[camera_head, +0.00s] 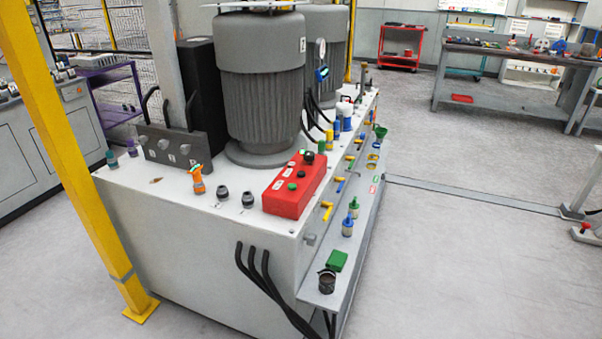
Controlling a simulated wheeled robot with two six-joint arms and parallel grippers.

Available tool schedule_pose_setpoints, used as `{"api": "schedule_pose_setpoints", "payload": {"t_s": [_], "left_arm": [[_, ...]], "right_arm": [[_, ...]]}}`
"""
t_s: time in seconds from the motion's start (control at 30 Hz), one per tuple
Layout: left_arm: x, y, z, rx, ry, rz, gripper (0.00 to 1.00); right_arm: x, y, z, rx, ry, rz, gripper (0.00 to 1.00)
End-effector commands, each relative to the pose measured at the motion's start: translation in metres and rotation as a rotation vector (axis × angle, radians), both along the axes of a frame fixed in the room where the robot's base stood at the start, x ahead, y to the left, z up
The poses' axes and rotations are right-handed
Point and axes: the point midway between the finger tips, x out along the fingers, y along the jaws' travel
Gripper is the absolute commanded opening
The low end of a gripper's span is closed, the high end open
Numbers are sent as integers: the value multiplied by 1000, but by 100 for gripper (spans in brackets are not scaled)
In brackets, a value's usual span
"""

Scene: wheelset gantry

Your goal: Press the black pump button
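A red control box (295,185) sits on the near right corner of the white pump unit's top (225,195). Small round buttons are on its upper face, some dark and some green. A black button (308,157) stands at the far end of the box. A dark button (301,174) is near the middle, and a green one (292,186) is closer to me. The labels are too small to read, so I cannot tell which is the pump button. Neither of my grippers shows in this view.
A yellow post (75,150) rises at the left front. A large grey motor (262,90) stands behind the box. Black hoses (262,275) hang down the unit's front. A lower side shelf (330,285) holds small bottles and a green block (337,261). The floor to the right is open.

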Motion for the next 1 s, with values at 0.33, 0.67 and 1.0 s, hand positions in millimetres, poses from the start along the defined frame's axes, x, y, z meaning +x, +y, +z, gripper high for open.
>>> {"api": "schedule_pose_setpoints", "payload": {"t_s": [0.33, 0.67, 1.0], "left_arm": [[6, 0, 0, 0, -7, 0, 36], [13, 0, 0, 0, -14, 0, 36], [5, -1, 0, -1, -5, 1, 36]], "right_arm": [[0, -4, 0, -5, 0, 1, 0], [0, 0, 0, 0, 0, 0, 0], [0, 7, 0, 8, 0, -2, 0]]}}
